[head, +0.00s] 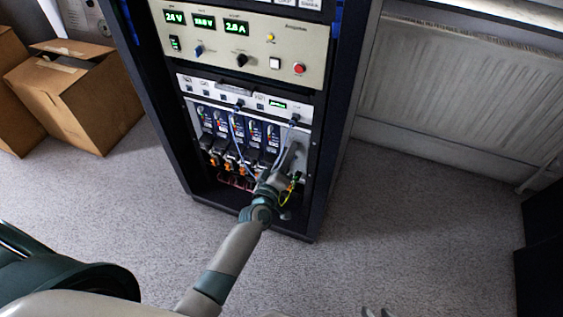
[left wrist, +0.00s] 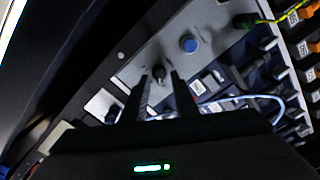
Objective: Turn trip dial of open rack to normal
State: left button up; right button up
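The open rack (head: 318,150) stands in the middle of the head view, its lower bay showing dark modules and cables. My left arm reaches into the bay's right side; its gripper (head: 291,160) is small there and partly hides a light grey panel. In the left wrist view, the two dark fingers of my left gripper (left wrist: 160,80) are apart. A small dark dial (left wrist: 158,73) on the grey panel (left wrist: 207,20) shows between their tips, with narrow gaps; contact is not clear. Tips of my right gripper (head: 378,312) show apart at the head view's bottom edge, away from the rack.
A blue button (left wrist: 188,44) sits close to the dial. Cables and a yellow-green wire (left wrist: 268,20) run nearby. Above the bay is a beige panel (head: 270,80) with displays and knobs. Cardboard boxes (head: 85,95) stand left, a radiator (head: 450,90) right. Carpet in front is clear.

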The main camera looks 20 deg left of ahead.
pick_arm(q)
jog(key=s, duration=1.7)
jog(key=shift+s+a+p, duration=0.15)
jog(key=shift+a+p, duration=0.2)
pick_arm(e)
jog(key=shift+s+d+f+g, duration=0.1)
jog(key=shift+s+d+g, duration=0.2)
jog(key=shift+d, duration=0.2)
